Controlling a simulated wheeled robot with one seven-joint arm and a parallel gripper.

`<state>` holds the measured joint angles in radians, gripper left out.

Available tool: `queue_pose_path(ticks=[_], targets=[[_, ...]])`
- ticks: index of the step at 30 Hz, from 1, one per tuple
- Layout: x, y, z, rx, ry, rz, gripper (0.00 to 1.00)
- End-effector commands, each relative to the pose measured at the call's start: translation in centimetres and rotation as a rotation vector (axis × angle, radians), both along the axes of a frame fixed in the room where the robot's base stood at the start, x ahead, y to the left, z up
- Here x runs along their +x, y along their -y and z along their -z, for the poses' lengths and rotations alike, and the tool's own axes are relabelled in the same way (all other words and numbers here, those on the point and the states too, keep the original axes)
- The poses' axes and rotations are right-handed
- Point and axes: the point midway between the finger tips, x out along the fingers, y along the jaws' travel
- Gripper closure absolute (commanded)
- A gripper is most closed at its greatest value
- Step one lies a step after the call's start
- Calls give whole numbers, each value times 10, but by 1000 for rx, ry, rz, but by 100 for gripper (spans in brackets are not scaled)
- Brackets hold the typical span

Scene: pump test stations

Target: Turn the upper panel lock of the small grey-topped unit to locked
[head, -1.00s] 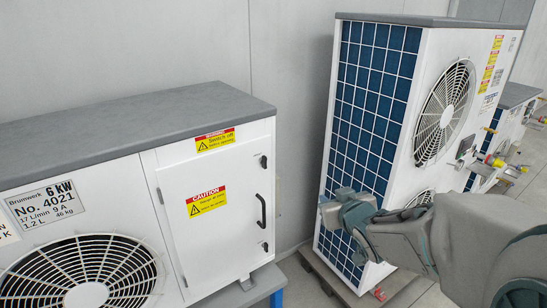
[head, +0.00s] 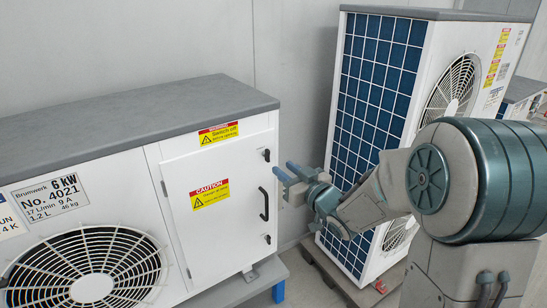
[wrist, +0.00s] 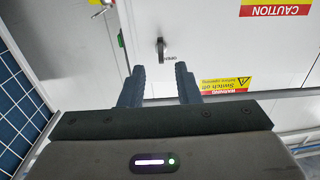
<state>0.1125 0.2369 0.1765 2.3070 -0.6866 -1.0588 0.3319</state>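The small grey-topped unit (head: 150,113) stands at the left in the head view, its white side panel (head: 225,215) facing me. The upper panel lock (head: 266,155) is a small black knob near the panel's top right edge. In the wrist view the lock (wrist: 161,49) shows as a dark lever lined up vertically in the picture, beside a small "OPEN" marking. My gripper (head: 286,171) is just right of the lock in the head view. In the wrist view my gripper (wrist: 159,78) has its two fingers apart and empty, with the lock ahead of the gap, seemingly untouched.
A black handle (head: 263,204) and a lower lock (head: 267,239) sit below on the same panel. A tall unit with a blue grille (head: 375,95) stands close behind my arm at the right. A gap of floor lies between the units.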

Motion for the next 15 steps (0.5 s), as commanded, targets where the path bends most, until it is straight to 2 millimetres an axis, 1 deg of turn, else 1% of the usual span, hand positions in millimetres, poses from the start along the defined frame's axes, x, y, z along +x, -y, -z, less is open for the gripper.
queue_pose_path(ticks=[1,3,7,10,15], targets=[[9,-8,-1,2,-3,-3,70],[19,-16,-2,2,-1,-4,70],[35,-28,-2,2,-1,-2,70],[44,-34,-1,1,-1,-1,70],[51,-39,0,-1,-1,0,70]])
